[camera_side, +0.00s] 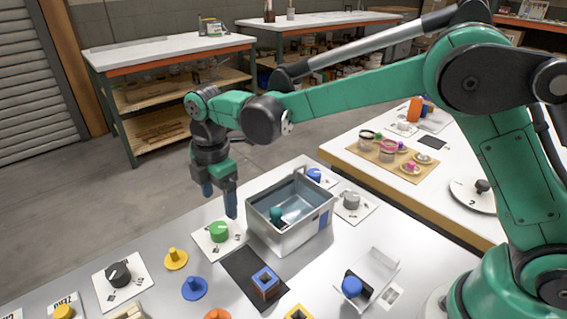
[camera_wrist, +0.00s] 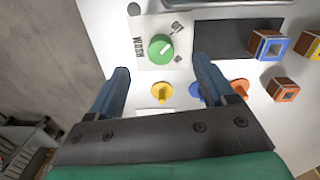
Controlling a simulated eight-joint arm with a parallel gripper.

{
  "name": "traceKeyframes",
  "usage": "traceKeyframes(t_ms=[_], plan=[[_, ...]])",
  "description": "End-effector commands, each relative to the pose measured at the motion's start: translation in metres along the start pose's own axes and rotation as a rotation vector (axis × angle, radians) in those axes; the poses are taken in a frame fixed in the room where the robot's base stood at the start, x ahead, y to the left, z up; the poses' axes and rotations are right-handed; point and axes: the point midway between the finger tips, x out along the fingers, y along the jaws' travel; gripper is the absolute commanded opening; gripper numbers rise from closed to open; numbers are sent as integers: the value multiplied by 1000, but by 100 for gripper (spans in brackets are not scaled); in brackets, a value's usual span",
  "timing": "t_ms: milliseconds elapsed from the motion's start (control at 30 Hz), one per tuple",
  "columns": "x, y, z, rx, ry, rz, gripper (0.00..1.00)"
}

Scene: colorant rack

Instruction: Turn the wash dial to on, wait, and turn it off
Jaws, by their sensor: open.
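The wash dial is a green round knob (camera_side: 219,231) on a white plate beside the grey tub. In the wrist view the green knob (camera_wrist: 160,47) has a white mark pointing to the upper right, and the plate carries dark lettering along its left side and a mark at its upper right. My gripper (camera_side: 219,204) is open and empty. It hangs pointing down above the knob, apart from it. In the wrist view my two blue fingers (camera_wrist: 162,72) stand apart, with the knob beyond and between their tips.
A grey tub (camera_side: 270,226) holding a teal object stands right of the dial. Yellow (camera_side: 176,258) and blue (camera_side: 194,288) pegged discs and a black dial (camera_side: 118,274) sit nearby.

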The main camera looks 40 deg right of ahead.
Motion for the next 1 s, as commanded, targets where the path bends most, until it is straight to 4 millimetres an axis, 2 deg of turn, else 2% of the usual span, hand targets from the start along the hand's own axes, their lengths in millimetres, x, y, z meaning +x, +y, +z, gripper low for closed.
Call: traceKeyframes(t_ms=[133,533,867,967,1000], plan=[[14,3,-9,-88,-6,-29,76],[63,1,-9,-97,-8,-31,76],[70,1,-8,-95,-8,-30,76],[69,1,-8,-95,-8,-30,53],[69,1,-8,-95,-8,-30,41]])
